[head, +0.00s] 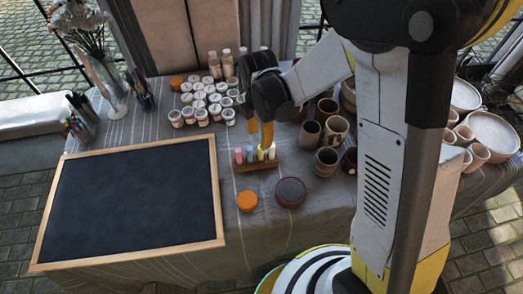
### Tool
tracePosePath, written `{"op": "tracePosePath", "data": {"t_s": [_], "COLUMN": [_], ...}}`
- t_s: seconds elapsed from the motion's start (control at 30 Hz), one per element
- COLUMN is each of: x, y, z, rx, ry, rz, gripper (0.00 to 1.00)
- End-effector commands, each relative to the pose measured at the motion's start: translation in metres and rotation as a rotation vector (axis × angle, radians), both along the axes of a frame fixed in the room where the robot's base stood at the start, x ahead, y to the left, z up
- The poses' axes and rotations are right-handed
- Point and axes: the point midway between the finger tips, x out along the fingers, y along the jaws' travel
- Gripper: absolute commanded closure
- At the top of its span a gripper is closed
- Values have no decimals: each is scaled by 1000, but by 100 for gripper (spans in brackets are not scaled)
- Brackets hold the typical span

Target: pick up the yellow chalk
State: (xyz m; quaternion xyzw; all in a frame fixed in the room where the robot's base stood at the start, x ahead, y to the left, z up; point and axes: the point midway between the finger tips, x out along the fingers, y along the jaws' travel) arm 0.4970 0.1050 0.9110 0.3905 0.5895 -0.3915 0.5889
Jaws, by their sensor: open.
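A small wooden holder (256,166) stands near the front middle of the table with several short coloured chalks upright in it. A pale yellow chalk (261,155) appears to be among them, right of the blue-green ones; it is small and partly covered by my gripper. My gripper (260,138) points down just above the holder, with its two orange-yellow fingertips apart. It looks empty. From this view I cannot tell whether the fingers touch or straddle the yellow chalk.
A framed blackboard (135,195) lies left of the holder. An orange round pad (247,201) and a dark round lidded tin (290,192) lie in front. Paint jars (201,116) crowd behind at left. Clay cups (326,162) stand close on the right.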

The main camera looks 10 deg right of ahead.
Motion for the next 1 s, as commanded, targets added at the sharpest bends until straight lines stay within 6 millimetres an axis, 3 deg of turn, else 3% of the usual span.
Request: {"op": "tracePosePath", "data": {"t_s": [0.1, 0.37, 0.6, 0.83, 0.87, 1.0], "x": [1, 1, 3, 2, 2, 2], "y": [0, -2, -3, -4, -4, -4], "z": [-19, -38, -75, -76, -76, -76], "rx": [0, 0, 1, 1, 1, 1], "ry": [-1, -1, -2, -2, -2, -2], "rz": [-1, -3, -3, -3, -3, -3], "gripper": [57, 57, 57, 57, 61, 100]}}
